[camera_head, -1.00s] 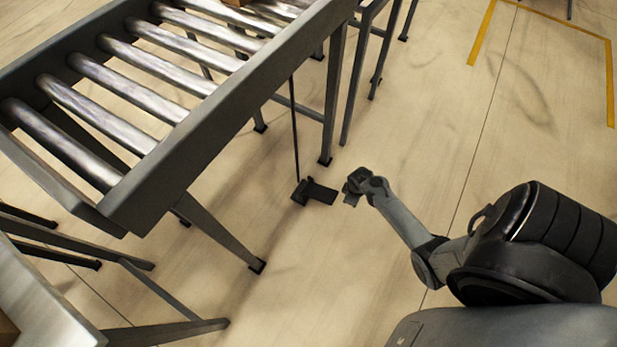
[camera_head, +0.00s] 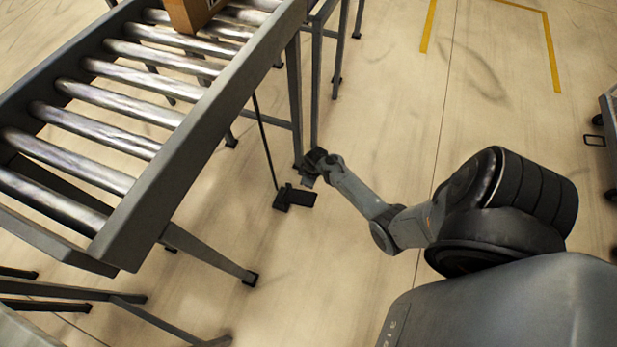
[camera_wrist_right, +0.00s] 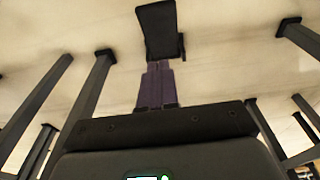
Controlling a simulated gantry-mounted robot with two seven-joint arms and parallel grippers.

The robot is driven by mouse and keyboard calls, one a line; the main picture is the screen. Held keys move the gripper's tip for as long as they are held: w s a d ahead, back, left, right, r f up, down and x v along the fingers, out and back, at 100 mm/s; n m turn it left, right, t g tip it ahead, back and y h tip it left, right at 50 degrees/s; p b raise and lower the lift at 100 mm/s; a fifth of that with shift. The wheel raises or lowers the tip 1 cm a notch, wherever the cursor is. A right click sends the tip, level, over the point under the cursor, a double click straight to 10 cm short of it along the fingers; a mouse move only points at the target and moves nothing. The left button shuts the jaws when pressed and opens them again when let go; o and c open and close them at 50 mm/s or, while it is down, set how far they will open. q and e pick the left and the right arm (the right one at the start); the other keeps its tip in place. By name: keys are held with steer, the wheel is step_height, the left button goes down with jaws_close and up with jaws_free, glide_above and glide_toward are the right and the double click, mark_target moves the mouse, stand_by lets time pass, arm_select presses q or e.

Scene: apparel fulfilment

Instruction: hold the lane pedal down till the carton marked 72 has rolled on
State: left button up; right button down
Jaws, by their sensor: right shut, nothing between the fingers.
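The black lane pedal (camera_head: 298,197) lies on the floor beside the roller lane (camera_head: 150,200), at the foot of a thin dark rod. A brown carton (camera_head: 190,14) stands on the rollers at the top edge of the head view, partly cut off; I cannot read its marking. My right gripper (camera_head: 308,181) is shut and empty, pointing down just by the pedal. In the right wrist view the fingertips (camera_wrist_right: 158,66) line up with the near edge of the pedal (camera_wrist_right: 160,32); I cannot tell if they touch it. My left gripper is out of view.
Grey lane legs (camera_head: 210,254) stand on the floor left of the pedal, and more legs (camera_head: 318,85) stand behind my gripper. A dark cart (camera_head: 608,130) is at the right edge. Open floor with yellow tape (camera_head: 551,55) lies to the right.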

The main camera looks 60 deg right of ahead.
steer(key=b, duration=0.9)
glide_above(308, 199)
steer(key=f, duration=1.1)
steer(key=shift+w+f, duration=0.25)
steer(key=shift+w, duration=0.05)
steer(key=shift+s+d+f+b, duration=0.1)
steer(key=shift+s+f+b, duration=0.35)
steer(key=shift+f+b, duration=0.3)
